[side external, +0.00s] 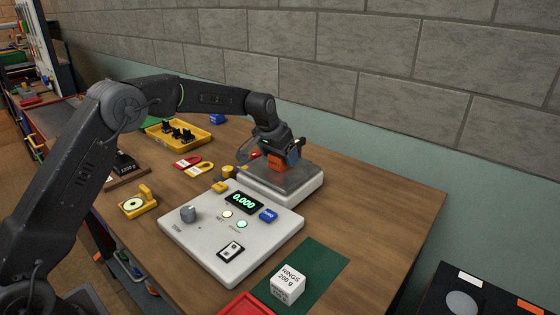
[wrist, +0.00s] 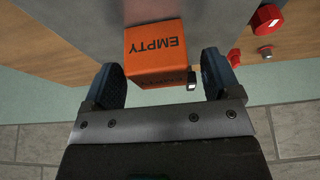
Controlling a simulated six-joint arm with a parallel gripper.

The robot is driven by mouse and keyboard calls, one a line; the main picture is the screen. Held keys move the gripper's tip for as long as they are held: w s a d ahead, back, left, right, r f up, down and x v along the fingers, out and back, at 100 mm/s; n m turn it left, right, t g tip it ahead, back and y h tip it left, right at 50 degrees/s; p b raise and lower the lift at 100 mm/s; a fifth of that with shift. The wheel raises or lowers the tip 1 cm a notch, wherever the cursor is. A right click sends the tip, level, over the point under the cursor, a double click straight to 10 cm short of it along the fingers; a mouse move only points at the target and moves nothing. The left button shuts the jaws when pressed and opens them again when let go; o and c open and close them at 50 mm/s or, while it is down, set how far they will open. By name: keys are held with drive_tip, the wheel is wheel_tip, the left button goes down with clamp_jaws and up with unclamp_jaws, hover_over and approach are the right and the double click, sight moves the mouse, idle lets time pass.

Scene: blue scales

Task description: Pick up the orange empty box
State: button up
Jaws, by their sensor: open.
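The orange box (wrist: 154,45), marked EMPTY, stands between the two spread fingers of my gripper (wrist: 161,78) in the wrist view. A gap shows on both sides of the box, so the fingers do not grip it. In the side view my gripper (side external: 283,158) is low over the grey scale plate (side external: 262,182). The orange box (side external: 277,163) shows partly there, with my gripper covering much of it. The box appears to rest on the plate.
The scale's control panel (side external: 190,243) reads 0.000, in front of the plate. A white RINGS cube (side external: 287,284) sits on a green mat (side external: 322,262). A yellow tray (side external: 196,136) holds black parts behind. The wall rises close behind the bench. The bench right of the scale is clear.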

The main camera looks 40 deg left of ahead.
drive_tip(key=shift+w+f, duration=0.15)
drive_tip(key=shift+f, duration=0.15)
drive_tip(key=shift+c, duration=0.3)
drive_tip(key=c, duration=0.9)
drive_tip(key=shift+c, duration=0.2)
drive_tip(key=shift+r, duration=0.2)
